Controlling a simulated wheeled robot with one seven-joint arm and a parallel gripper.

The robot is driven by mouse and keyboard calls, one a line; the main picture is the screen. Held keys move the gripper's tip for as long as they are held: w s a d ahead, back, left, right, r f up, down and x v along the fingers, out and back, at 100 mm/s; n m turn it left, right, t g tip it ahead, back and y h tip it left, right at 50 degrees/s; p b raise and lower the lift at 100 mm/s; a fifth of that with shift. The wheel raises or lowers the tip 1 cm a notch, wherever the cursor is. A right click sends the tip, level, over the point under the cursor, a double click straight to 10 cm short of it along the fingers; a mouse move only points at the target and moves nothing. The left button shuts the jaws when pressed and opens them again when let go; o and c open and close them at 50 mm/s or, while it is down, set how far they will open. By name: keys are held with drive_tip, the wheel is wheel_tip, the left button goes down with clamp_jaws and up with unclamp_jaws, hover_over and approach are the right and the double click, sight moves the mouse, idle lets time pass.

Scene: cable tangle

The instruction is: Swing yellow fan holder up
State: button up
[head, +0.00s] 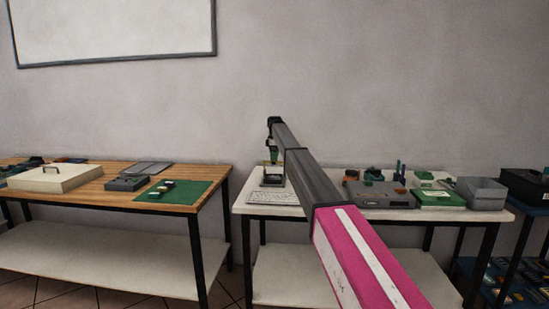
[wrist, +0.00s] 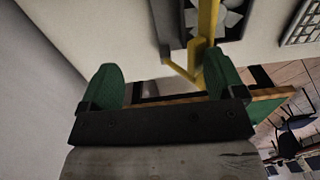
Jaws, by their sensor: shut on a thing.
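The yellow fan holder (wrist: 207,22) shows in the wrist view as an upright yellow bar with a bent lower end. It stands over a dark grey tray-like case (wrist: 240,22) with pale grey pieces inside. My gripper (wrist: 165,78) has two green fingers and is shut on the holder. The holder's bent end lies against the right finger; contact at the left finger does not show clearly. In the head view my gripper (head: 272,158) is small, just above the dark case (head: 271,180) on the white table, and the holder cannot be made out there.
A pale keyboard-like grid (head: 272,198) lies at the white table's front. Grey boxes (head: 380,195) and a green box (head: 437,197) stand to the right. A wooden table (head: 85,193) with a green mat (head: 190,197) stands left, across a gap.

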drive_tip(key=shift+w+d+r, duration=0.1)
drive_tip(key=shift+w+r, duration=0.05)
drive_tip(key=shift+w, duration=0.35)
drive_tip(key=shift+w+d+r, duration=0.1)
drive_tip(key=shift+w, duration=0.35)
drive_tip(key=c, duration=0.6)
drive_tip(key=w+r, duration=0.6)
drive_tip(key=r, duration=0.1)
drive_tip(key=shift+w+r, duration=0.15)
drive_tip(key=shift+w, duration=0.25)
wheel_tip(320, 180, up, 11)
drive_tip(key=shift+w+f, duration=0.1)
idle(0.3)
